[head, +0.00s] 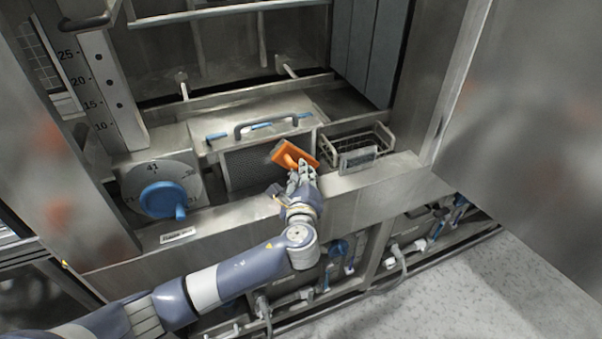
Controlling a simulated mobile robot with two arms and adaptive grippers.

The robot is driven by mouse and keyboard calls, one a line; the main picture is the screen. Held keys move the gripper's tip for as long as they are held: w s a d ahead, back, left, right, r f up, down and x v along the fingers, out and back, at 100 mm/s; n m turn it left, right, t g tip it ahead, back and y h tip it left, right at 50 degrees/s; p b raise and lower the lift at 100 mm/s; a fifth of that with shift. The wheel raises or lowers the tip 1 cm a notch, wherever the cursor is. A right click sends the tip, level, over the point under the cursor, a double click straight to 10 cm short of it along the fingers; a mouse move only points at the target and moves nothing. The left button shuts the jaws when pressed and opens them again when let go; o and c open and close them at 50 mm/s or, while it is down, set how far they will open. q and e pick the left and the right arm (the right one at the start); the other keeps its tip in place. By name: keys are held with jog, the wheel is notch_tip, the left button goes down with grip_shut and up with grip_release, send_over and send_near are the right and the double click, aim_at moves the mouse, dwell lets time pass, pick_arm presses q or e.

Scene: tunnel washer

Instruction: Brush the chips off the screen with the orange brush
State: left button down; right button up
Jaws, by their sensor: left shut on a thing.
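The orange brush (294,154) is held by my left gripper (301,172), which is shut on it. The brush is in front of the right part of the dark mesh screen (253,163), set in the front of a metal box with a handle on top. I cannot tell whether the brush touches the screen. Chips on the screen are too small to make out, and the brush and gripper hide part of its right side. My right gripper is not in view.
A wire basket (350,145) with a grey plate at its front stands right of the screen. A dial with a blue knob (163,199) is on the left. A metal ledge (375,183) runs along the front. Steel panels flank the opening; grey floor (430,298) is free at lower right.

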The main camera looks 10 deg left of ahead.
pick_arm(q)
jog(key=shift+s+a+r+p, duration=0.1)
jog(key=shift+s+a+p, duration=0.35)
jog(key=shift+a, duration=0.35)
jog(key=shift+s+a+p, duration=0.45)
jog(key=shift+a, duration=0.3)
jog(key=shift+s+a+p, duration=0.45)
jog(key=shift+s+a, duration=0.2)
jog(key=shift+a, duration=0.3)
jog(key=shift+s+a+p, duration=0.4)
jog(key=shift+s+a, duration=0.25)
jog(key=shift+a, duration=0.3)
jog(key=shift+s+d, duration=0.4)
jog(key=shift+d, duration=0.05)
jog(key=shift+s+d+p, duration=0.2)
jog(key=shift+s+d, duration=0.25)
jog(key=shift+s, duration=0.25)
jog(key=shift+s+d+p, duration=0.25)
jog(key=shift+s+d, duration=0.15)
jog(key=shift+s, duration=0.25)
jog(key=shift+s+d+p, duration=0.2)
jog(key=shift+s+d, duration=0.25)
jog(key=shift+s, duration=0.25)
